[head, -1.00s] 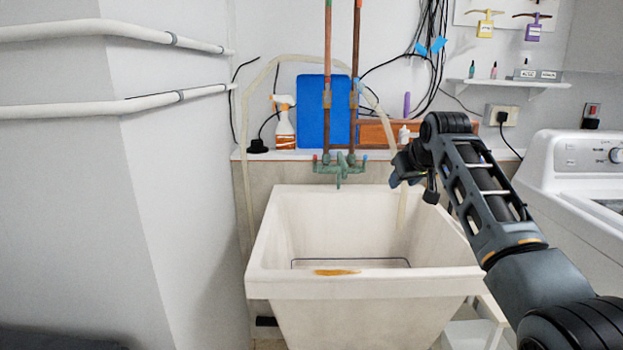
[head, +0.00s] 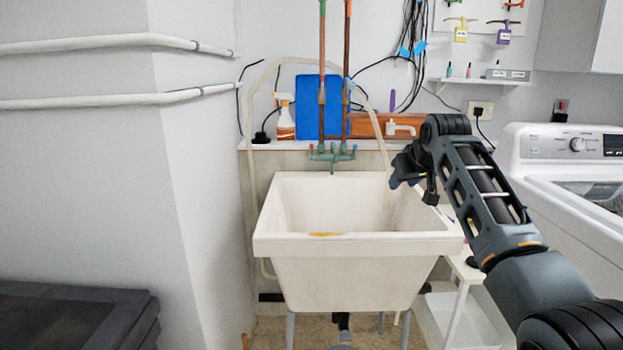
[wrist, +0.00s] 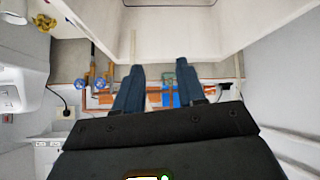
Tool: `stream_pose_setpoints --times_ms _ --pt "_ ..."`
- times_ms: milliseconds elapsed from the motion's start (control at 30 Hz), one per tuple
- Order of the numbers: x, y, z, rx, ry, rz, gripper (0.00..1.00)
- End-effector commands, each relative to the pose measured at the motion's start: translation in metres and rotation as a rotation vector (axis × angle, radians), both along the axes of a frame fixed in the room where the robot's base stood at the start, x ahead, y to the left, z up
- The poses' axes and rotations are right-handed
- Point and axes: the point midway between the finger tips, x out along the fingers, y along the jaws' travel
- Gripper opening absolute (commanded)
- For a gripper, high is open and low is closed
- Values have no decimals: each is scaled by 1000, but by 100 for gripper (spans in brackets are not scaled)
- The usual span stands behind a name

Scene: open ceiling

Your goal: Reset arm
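My arm reaches in from the lower right of the head view, folded at its elbow. My gripper (head: 405,170) is near the right rear of the white utility sink (head: 355,246), seen from behind my arm's links. In the wrist view, the two dark blue fingers of my gripper (wrist: 162,88) stand apart with a clear gap and nothing between them. The wrist picture appears upside down, with the sink (wrist: 180,35) at its top.
A washing machine (head: 570,150) stands at the right. A white stand (head: 462,290) is beside the sink. A spray bottle (head: 285,118) and a blue board (head: 310,105) stand on the ledge behind. A dark grey object (head: 70,315) lies at lower left. Floor shows beneath the sink.

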Motion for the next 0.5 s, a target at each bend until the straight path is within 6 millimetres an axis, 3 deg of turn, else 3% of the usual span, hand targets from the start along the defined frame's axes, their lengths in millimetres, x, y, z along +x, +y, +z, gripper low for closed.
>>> stream_pose_setpoints --times_ms 300,500 --pt "-11 7 -39 16 -13 1 40" --pt "-26 12 -78 33 -30 0 40"
